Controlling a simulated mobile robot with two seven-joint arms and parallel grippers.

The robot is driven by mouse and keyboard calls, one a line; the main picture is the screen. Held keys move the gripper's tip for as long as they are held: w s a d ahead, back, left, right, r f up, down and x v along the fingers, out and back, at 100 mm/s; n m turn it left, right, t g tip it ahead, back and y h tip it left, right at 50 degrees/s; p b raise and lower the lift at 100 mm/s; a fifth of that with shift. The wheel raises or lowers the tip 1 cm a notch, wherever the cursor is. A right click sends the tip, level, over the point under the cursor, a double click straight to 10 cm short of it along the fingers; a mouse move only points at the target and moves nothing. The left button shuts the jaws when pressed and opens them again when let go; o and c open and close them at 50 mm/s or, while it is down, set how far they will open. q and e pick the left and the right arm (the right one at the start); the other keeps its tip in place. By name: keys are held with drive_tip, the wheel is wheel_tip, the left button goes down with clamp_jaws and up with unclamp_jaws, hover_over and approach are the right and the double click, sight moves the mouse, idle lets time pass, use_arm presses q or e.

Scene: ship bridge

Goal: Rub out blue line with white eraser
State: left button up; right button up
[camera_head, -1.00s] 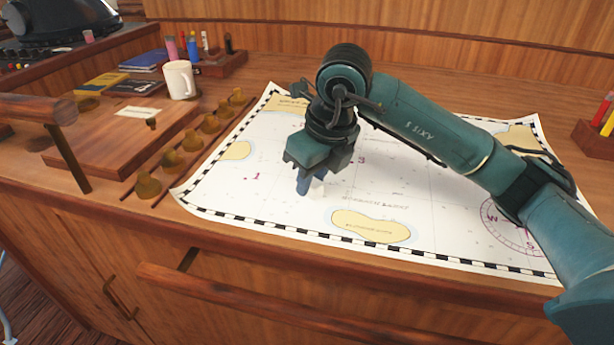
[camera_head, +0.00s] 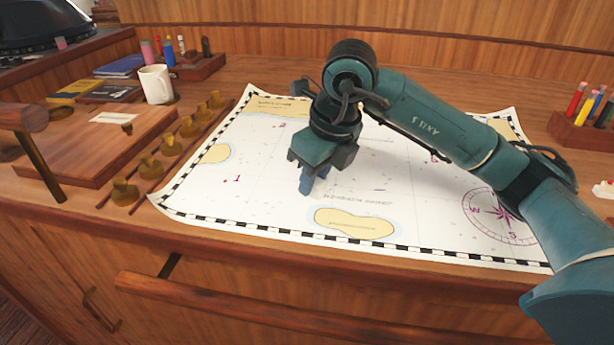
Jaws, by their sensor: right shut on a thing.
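My right gripper (camera_head: 312,180) points down onto the white sea chart (camera_head: 275,215), left of its middle and above the yellow island near the front edge. Its blue fingers are shut on the white eraser, which they now almost wholly hide. I cannot tell whether the eraser touches the paper. A short, faint bluish mark (camera_head: 379,190) shows on the chart right of the fingers. It may be part of the blue line; no longer blue line is visible, and the gripper and arm cover part of the chart. My left gripper is not in view.
A pen holder (camera_head: 582,132) and a small white object (camera_head: 603,190) are at the right edge. Several brass pieces (camera_head: 150,165) stand along the chart's left side, beside a wooden board (camera_head: 92,150). A white mug (camera_head: 155,84) is behind them.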

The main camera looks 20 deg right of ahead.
sight(358, 190)
drive_tip(key=shift+s+d, duration=0.25)
drive_tip(key=shift+d, duration=0.3)
drive_tip(key=shift+f, duration=0.1)
drive_tip(key=shift+s+d+b, duration=0.2)
drive_tip(key=shift+d+b, duration=0.05)
drive_tip(key=shift+d, duration=0.3)
drive_tip(key=shift+s+d+b, duration=0.2)
drive_tip(key=shift+d, duration=0.35)
drive_tip(key=shift+s+d+b, duration=0.2)
drive_tip(key=shift+d, duration=0.35)
drive_tip(key=shift+s+d+b, duration=0.2)
drive_tip(key=shift+d, duration=0.3)
drive_tip(key=shift+d, duration=0.1)
drive_tip(key=shift+s+d+b, duration=0.2)
drive_tip(key=shift+s+d, duration=0.05)
drive_tip(key=shift+d, duration=0.25)
drive_tip(key=shift+s+d+b, duration=0.2)
drive_tip(key=shift+d, duration=0.25)
drive_tip(key=shift+d, duration=0.1)
